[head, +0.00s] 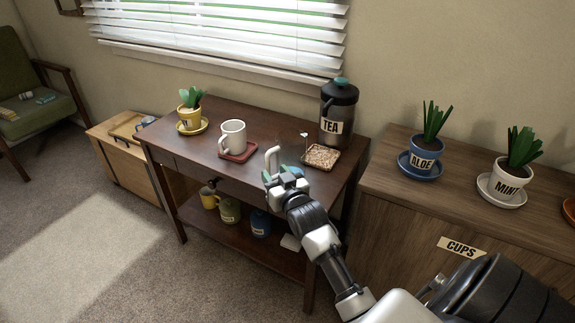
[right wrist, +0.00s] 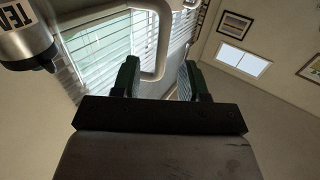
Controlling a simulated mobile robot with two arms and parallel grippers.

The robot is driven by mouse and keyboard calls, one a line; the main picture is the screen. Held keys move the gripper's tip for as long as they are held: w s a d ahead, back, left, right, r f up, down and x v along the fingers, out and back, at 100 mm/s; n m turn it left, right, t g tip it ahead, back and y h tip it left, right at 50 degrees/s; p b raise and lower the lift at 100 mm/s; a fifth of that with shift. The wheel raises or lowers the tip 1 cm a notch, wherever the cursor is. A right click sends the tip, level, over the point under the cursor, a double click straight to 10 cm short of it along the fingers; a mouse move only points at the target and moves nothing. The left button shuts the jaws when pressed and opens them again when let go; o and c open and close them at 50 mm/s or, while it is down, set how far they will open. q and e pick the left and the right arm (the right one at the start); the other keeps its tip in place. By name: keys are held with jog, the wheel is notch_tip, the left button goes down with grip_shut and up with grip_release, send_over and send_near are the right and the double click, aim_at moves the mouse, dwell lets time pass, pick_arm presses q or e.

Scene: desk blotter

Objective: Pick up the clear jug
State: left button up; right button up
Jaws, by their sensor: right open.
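The clear jug (head: 271,157) stands near the front right of the dark wooden table. Its pale handle shows well, but its see-through body is hard to make out. My right gripper (head: 284,174) is at the handle, in front of the jug. In the right wrist view, the jug's handle (right wrist: 164,50) reaches down between the two spread fingers of my right gripper (right wrist: 160,82). The fingers are open, with gaps beside the handle. My left gripper is not in view.
A dark TEA canister (head: 337,112) and a square coaster (head: 322,157) stand close right of the jug. A white mug (head: 233,137) on a red tray is to its left. A potted plant (head: 190,107) stands farther left. A wooden cabinet (head: 470,195) with plants is at right.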

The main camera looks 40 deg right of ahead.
aim_at(269, 165)
jog(key=w, duration=0.3)
jog(key=shift+w+d+r+b, duration=0.3)
jog(key=shift+w+r, duration=0.05)
jog(key=shift+w, duration=0.05)
jog(key=shift+w+d, duration=0.1)
jog(key=shift+w, duration=0.4)
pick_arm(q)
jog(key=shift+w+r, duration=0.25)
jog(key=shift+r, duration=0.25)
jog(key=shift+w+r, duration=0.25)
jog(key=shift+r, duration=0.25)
pick_arm(e)
grip_shut()
